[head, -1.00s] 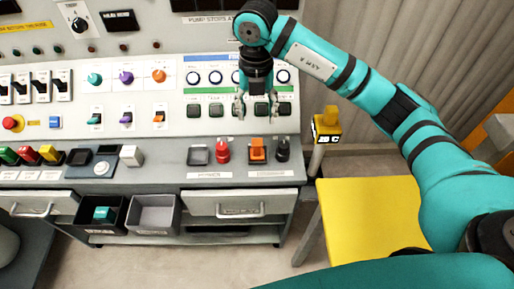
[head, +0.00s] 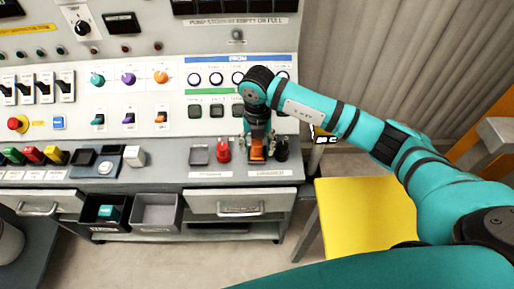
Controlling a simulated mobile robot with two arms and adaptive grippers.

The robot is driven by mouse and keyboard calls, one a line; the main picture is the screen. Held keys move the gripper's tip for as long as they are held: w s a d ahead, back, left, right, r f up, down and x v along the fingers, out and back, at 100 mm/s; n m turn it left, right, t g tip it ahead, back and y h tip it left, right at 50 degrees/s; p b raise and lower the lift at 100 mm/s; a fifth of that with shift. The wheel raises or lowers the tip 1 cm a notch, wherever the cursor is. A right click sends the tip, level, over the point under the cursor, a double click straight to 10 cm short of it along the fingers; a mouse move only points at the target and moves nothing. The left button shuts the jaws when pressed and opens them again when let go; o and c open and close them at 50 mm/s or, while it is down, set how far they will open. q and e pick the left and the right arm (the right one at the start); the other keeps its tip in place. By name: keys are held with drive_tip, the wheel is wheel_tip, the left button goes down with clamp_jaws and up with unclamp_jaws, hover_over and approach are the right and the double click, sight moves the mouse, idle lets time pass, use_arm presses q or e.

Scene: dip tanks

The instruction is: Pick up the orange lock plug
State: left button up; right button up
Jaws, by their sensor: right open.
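The orange lock plug (head: 257,153) sits upright on the grey console shelf, between a red plug (head: 224,151) on its left and a black plug (head: 281,151) on its right. My right gripper (head: 258,143) points down over the orange plug, its fingers open at either side of the plug's top. Whether the fingers touch it cannot be told, as the gripper hides the plug's upper part. My left gripper is not in view.
An empty square socket (head: 199,155) lies left of the red plug. Below the shelf are a drawer (head: 240,204), a dark bin (head: 92,213) and a grey bin (head: 157,213). A yellow table (head: 362,218) stands at the right. The upright switch panel rises behind the plugs.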

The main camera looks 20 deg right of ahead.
drive_tip(key=shift+c, duration=0.3)
clamp_jaws()
drive_tip(key=shift+r, duration=0.1)
